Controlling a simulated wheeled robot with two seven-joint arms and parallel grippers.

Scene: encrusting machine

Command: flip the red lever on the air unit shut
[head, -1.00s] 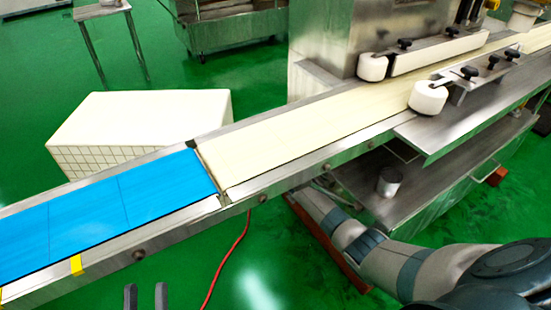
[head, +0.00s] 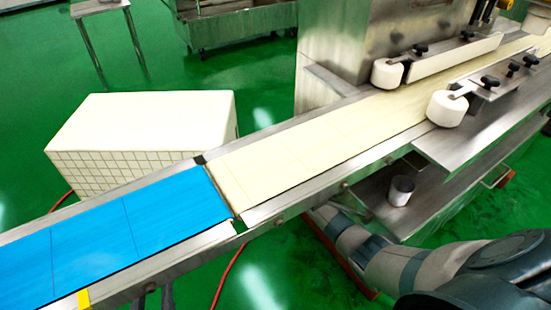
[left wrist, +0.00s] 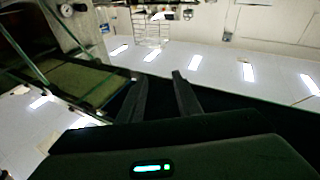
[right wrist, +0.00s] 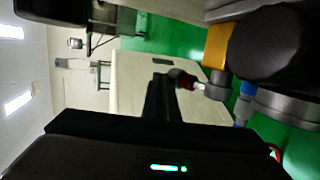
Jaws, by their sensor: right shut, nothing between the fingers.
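In the right wrist view, the small red lever (right wrist: 185,80) sits on a pale stem beside the grey pipe fitting of the air unit (right wrist: 218,55), which has a yellow block and blue fittings. My right gripper (right wrist: 161,78) is shut and empty, with its tips right beside the lever's red end; I cannot tell whether they touch. In the head view my right arm reaches under the machine and its gripper is hidden, as is the lever.
A conveyor with a blue belt (head: 90,230) and a cream belt (head: 300,150) crosses the head view. A metal shelf with a small cup (head: 400,190) lies below it, close to my right arm. A white tiled block (head: 140,125) stands behind on the green floor.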

